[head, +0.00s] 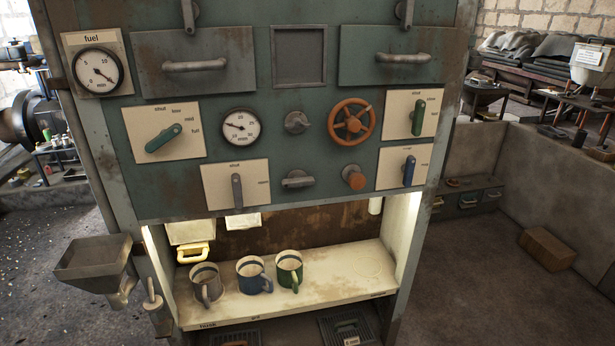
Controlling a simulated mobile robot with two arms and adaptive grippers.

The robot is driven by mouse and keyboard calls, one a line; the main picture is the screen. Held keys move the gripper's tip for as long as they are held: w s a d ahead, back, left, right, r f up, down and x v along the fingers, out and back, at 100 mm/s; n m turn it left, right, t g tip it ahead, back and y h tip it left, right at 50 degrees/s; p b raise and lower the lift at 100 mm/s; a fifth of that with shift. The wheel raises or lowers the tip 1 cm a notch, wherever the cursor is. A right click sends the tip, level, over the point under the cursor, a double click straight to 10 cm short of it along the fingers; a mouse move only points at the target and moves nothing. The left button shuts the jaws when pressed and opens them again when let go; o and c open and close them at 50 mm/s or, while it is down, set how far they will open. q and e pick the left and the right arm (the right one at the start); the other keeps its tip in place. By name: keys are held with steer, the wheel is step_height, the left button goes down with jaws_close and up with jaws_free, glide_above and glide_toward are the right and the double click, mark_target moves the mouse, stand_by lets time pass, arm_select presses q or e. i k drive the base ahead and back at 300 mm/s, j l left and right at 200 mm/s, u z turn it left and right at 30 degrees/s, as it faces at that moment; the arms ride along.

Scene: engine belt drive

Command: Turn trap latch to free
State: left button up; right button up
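No label that I can read says trap or free, so I cannot tell which control is the trap latch. On the green panel (270,195), a grey lever (237,191) stands upright on a pale plate whose label seems to read shut. A grey knob (297,122) and a grey turn handle (298,179) sit near the middle without readable labels. A blue lever (409,171) stands near upright on a pale plate at the right; its words are too small to read. Neither of my grippers is in view.
A green lever (163,138) points up right; another green lever (418,117) stands upright. A red wheel (351,122) and an orange knob (355,178) are on the panel. Three mugs (250,275) stand on the lit shelf (335,290) below. A metal hopper (95,262) juts out left.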

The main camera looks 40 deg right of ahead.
mark_target(298, 181)
steer(key=z, duration=1)
